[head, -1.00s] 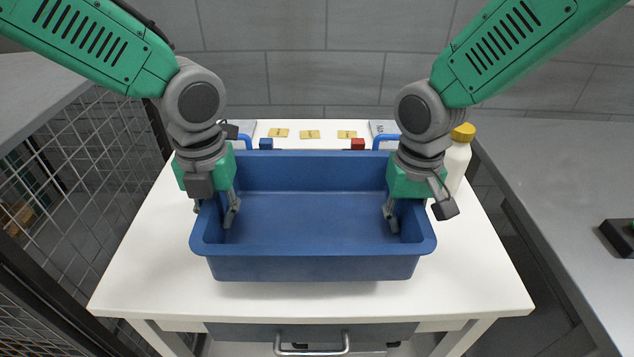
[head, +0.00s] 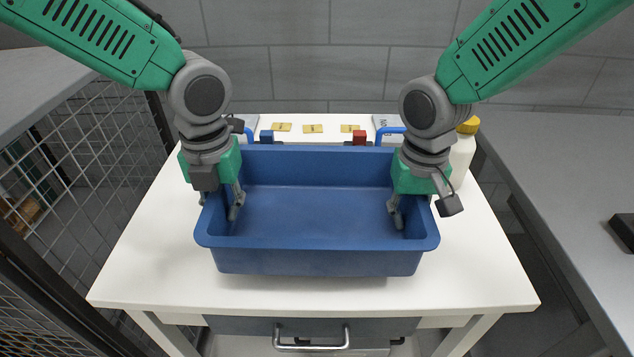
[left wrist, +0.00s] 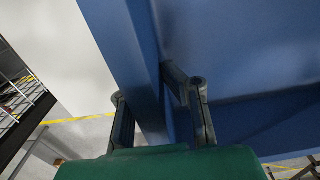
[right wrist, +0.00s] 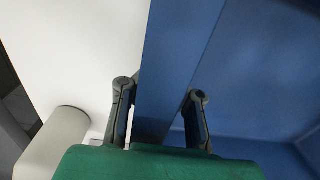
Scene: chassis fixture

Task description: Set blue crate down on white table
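The blue crate (head: 318,262) is level and empty over the middle of the white table (head: 150,270). A soft shadow lies under its front; I cannot tell for sure whether its base touches the tabletop. My left gripper (head: 222,204) is shut on the crate's left wall, one finger inside and one outside, as the left wrist view (left wrist: 160,95) shows. My right gripper (head: 412,208) holds the right wall the same way, seen in the right wrist view (right wrist: 160,95). The outer fingers are mostly hidden in the head view.
Behind the crate are a blue block (head: 266,136), a red block (head: 359,138) and yellow labels (head: 313,129). A white bottle with a yellow cap (head: 468,126) stands close behind my right gripper. A wire mesh fence (head: 95,160) is left, a grey counter (head: 570,190) right.

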